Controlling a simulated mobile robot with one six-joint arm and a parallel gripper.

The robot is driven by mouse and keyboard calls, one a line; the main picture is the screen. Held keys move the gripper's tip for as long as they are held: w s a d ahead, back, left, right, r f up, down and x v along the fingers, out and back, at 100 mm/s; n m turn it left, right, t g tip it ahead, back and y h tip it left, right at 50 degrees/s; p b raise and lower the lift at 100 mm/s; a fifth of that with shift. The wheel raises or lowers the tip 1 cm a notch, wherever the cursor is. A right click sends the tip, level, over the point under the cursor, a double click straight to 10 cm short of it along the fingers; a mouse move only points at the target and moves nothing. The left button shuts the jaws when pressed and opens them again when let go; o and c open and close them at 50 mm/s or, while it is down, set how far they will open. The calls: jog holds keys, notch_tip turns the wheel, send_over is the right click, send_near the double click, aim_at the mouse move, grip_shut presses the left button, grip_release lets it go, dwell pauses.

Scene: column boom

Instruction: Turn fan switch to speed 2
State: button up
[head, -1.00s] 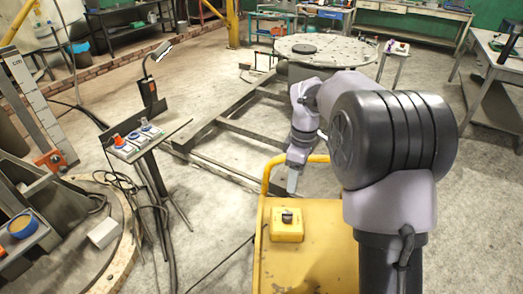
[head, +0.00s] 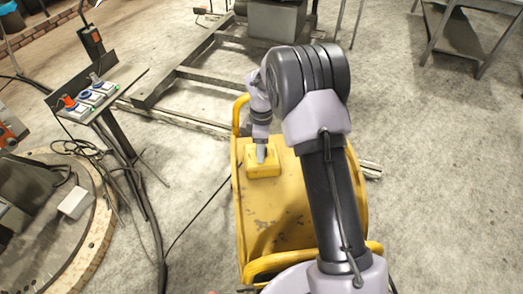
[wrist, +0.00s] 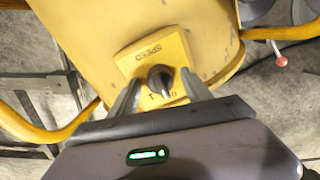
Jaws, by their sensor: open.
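The fan switch is a yellow box with a black rotary knob (wrist: 160,79) on its face. In the wrist view, the lettering SPEED and partly hidden position marks show on the yellow plate (wrist: 135,62). My gripper (wrist: 160,92) is open, with one finger on each side of the knob. I cannot tell whether the fingers touch the knob. In the head view the switch box (head: 263,171) sits on the yellow cart, and my gripper (head: 261,160) points down at it, hiding the knob.
The yellow cart (head: 285,225) has raised tube handles at its ends. A stand with several plug sockets (head: 90,93) is at the left, cables hanging from it. A metal floor frame (head: 190,75) lies behind the cart. Bare concrete is at the right.

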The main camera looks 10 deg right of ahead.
grip_shut()
dwell(0.4)
jog(key=m+p, duration=0.1)
jog(key=m, duration=0.3)
jog(key=shift+p, duration=0.35)
jog(key=m, duration=0.4)
jog(key=shift+m+p, duration=0.3)
jog(key=m, duration=0.4)
jog(key=shift+m+t, duration=0.3)
jog(key=m, duration=0.4)
jog(key=shift+s+m, duration=0.1)
jog(key=shift+m, duration=0.2)
